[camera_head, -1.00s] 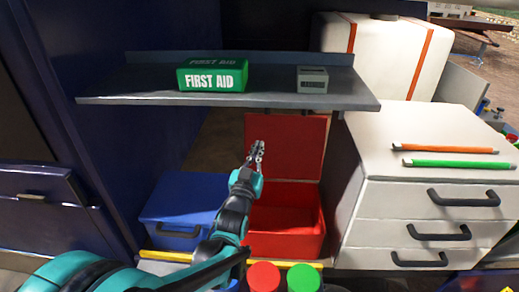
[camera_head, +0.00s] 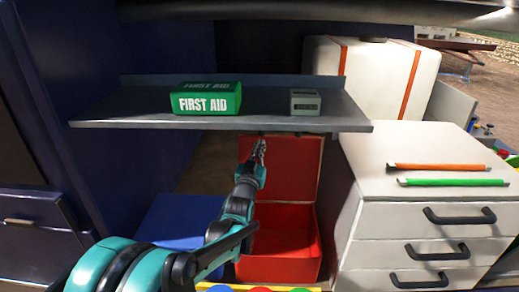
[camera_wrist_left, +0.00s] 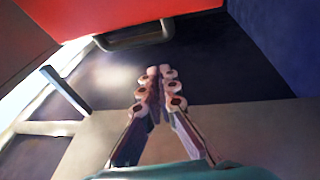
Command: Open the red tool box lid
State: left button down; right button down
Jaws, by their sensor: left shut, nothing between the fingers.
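The red tool box (camera_head: 279,262) sits low under the shelf, its lid (camera_head: 296,168) standing up at the back and its red inside in view. My left gripper (camera_head: 259,147) is raised in front of the lid, near its upper left part, with its fingers shut and empty. Whether it touches the lid I cannot tell. In the left wrist view the shut fingertips (camera_wrist_left: 159,72) point toward a dark surface with a dark handle, with a red surface (camera_wrist_left: 110,12) along the top. My right gripper is not in view.
A shelf (camera_head: 260,122) above holds a green first aid box (camera_head: 207,99) and a small grey box (camera_head: 305,102). A blue box (camera_head: 177,222) stands left of the tool box. A white drawer cabinet (camera_head: 415,215) stands at right, with orange and green sticks on top.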

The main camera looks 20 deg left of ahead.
pick_arm(q)
jog(key=a+x, duration=0.1)
jog(key=x, duration=0.8)
jog(key=shift+w+a+f, duration=0.3)
jog(key=shift+a, duration=0.05)
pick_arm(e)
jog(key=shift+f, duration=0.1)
